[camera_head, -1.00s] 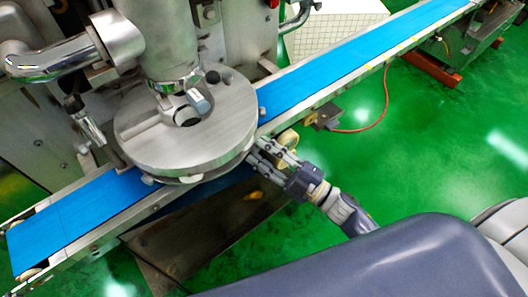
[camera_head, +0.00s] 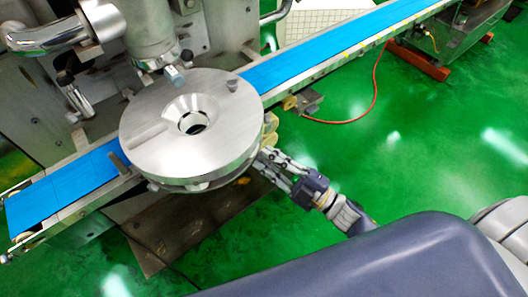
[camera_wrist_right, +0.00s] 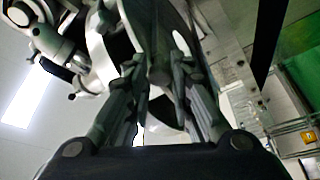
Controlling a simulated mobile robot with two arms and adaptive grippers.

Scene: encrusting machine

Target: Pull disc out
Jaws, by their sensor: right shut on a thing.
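The disc (camera_head: 160,150) is a thick round metal plate with a funnel-like hole in its middle and small pegs on top. It lies level in front of the machine's vertical cylinder (camera_head: 150,35), over the near side of the blue belt. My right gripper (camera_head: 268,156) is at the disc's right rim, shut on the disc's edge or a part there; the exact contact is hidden. In the right wrist view the gripper's fingers (camera_wrist_right: 158,95) flank a small rounded metal part in front of a large curved edge. My left gripper is not in view.
A blue conveyor belt (camera_head: 335,45) runs from lower left to upper right, partly hidden by the disc. A curved metal pipe (camera_head: 50,35) is at upper left. A red hose (camera_head: 372,95) hangs over the green floor (camera_head: 430,150), which is open at the right.

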